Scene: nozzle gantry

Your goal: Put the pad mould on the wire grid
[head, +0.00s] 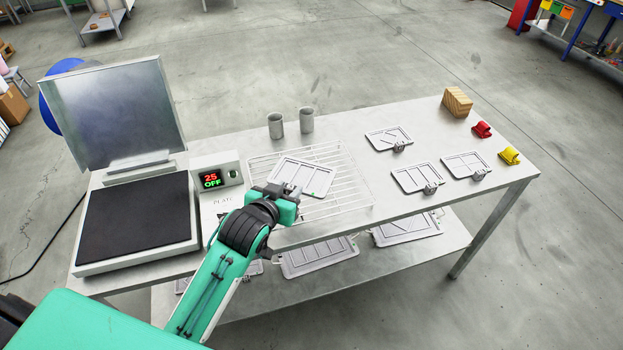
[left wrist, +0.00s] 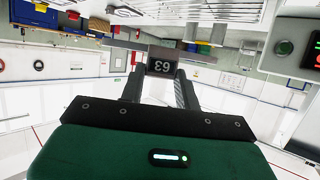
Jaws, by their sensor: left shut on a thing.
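My left gripper (head: 270,191) is shut on the handle end of a flat, light grey pad mould (head: 303,175) with ribs on its face. The mould lies level over the wire grid (head: 346,183), a white rack on the table; I cannot tell whether it touches the wires. In the left wrist view my fingers (left wrist: 161,80) close on a dark block (left wrist: 161,66) marked with digits that appear upside down, probably 63. My right gripper is not in view.
A press with a raised lid (head: 115,105) and dark bed (head: 138,215) stands left, beside a control box (head: 217,179) reading 25 OFF. Two grey cups (head: 306,120) stand behind the grid. Other moulds (head: 417,178), a wooden block (head: 457,102) and red and yellow clips (head: 509,156) lie right.

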